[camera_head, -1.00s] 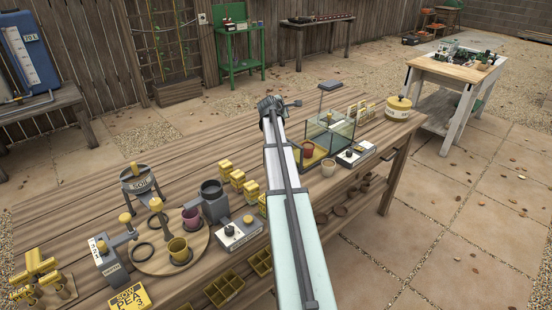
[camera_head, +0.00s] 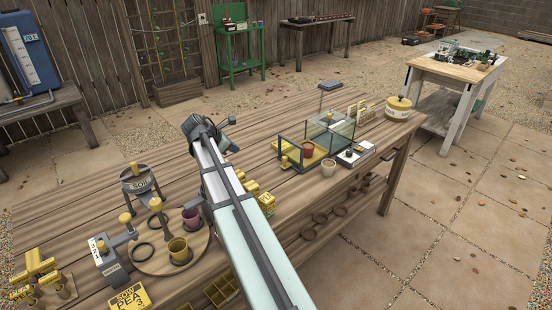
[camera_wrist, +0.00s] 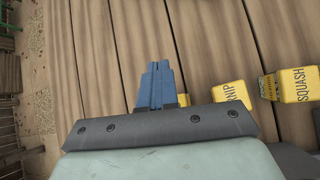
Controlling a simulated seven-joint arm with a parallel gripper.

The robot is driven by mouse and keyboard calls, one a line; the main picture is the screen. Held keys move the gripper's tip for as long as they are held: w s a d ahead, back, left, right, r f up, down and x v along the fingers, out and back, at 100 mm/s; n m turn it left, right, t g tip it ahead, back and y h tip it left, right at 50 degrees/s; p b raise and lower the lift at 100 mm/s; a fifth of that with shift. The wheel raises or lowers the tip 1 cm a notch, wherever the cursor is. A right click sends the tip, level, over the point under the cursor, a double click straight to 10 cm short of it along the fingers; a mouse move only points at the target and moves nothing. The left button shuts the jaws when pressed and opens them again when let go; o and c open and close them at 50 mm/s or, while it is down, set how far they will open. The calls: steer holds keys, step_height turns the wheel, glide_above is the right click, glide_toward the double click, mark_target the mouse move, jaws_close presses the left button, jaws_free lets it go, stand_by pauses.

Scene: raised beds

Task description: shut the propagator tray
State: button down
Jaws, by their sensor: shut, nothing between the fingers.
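The propagator is a glass case (camera_head: 340,130) on the far right part of the bench. A terracotta pot (camera_head: 308,149) stands at the tray, near the case's opening. My gripper (camera_head: 230,121) is left of the tray, over the bench, apart from it. In the wrist view, its blue fingers (camera_wrist: 157,72) are together and empty over bare planks; the propagator is not visible there.
Yellow labelled blocks (camera_head: 265,202) stand beside my forearm; some show in the wrist view (camera_wrist: 300,85). Bare planks lie between my gripper and the tray.

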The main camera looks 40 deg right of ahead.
mark_target(308, 144)
steer(key=s+d+g, duration=0.3)
steer(key=s, duration=0.4)
steer(key=shift+h, duration=0.3)
steer(key=x, duration=0.9)
steer(key=shift+w+d, duration=0.15)
steer(key=shift+d, duration=0.05)
steer(key=d, duration=0.3)
steer(key=shift+s+f, duration=0.15)
steer(key=shift+s, duration=0.1)
steer(key=shift+s+d, duration=0.1)
steer(key=shift+d, duration=0.4)
steer(key=shift+d, duration=0.1)
steer(key=d, duration=1.6)
steer(key=shift+d, duration=0.15)
